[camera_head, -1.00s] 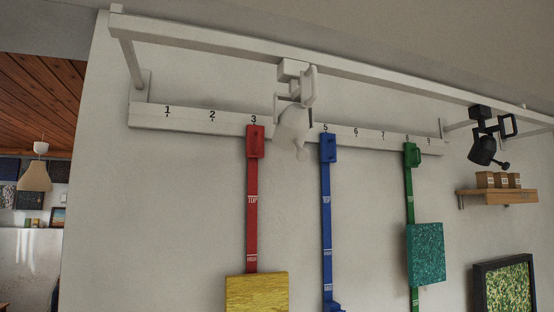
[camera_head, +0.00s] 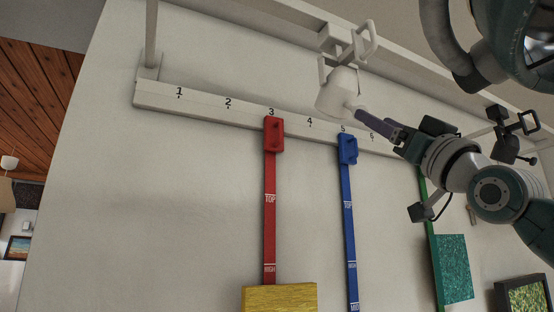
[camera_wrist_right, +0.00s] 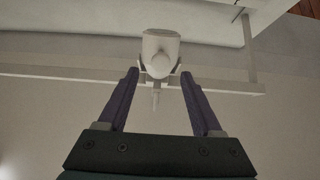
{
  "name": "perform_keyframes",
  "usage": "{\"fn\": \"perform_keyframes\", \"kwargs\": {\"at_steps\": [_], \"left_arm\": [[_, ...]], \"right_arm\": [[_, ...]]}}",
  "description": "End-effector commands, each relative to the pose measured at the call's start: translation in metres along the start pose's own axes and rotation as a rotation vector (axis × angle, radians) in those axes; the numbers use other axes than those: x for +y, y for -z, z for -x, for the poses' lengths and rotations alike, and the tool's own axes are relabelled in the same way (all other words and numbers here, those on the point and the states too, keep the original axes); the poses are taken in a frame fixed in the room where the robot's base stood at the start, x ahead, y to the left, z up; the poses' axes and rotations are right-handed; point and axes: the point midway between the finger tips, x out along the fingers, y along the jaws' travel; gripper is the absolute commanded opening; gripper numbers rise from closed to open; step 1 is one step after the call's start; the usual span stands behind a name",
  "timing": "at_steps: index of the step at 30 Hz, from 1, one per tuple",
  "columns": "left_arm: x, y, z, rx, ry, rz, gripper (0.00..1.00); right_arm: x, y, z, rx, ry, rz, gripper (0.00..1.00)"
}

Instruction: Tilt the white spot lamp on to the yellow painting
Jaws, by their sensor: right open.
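The white spot lamp (camera_head: 338,92) hangs from the white overhead rail, with a loop handle at its upper right. My right gripper (camera_head: 362,116) reaches in from the right at the lamp's lower right side. In the right wrist view, the gripper (camera_wrist_right: 161,78) is open, and the lamp (camera_wrist_right: 160,48) with its knob shows ahead of and between the two purple fingers. I cannot tell whether a finger touches it. The yellow painting (camera_head: 280,299) hangs below the red strap, at the bottom edge of the head view. My left gripper is out of view.
A numbered white rail (camera_head: 205,110) runs along the wall. A red strap (camera_head: 270,210), a blue strap (camera_head: 349,220) and a teal painting (camera_head: 453,268) hang there. A black spot lamp (camera_head: 507,140) is at the right. The overhead rail (camera_head: 285,18) passes above.

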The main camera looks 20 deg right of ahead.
Motion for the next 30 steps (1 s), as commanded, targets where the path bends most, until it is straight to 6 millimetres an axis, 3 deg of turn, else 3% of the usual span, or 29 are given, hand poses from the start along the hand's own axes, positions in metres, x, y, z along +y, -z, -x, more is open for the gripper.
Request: {"fn": "perform_keyframes", "kwargs": {"at_steps": [1, 9, 22, 30], "left_arm": [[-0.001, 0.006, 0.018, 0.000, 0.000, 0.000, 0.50], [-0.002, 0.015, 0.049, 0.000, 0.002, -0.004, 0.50], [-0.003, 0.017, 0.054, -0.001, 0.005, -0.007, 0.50], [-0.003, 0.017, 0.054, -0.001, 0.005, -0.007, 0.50]], "right_arm": [[0.000, 0.007, -0.018, -0.001, -0.001, -0.001, 0.67], [-0.001, 0.004, -0.055, -0.002, 0.000, 0.002, 0.67], [-0.001, -0.001, -0.062, -0.002, 0.001, 0.002, 0.67], [-0.001, -0.001, -0.062, -0.003, 0.001, 0.002, 0.39]]}}
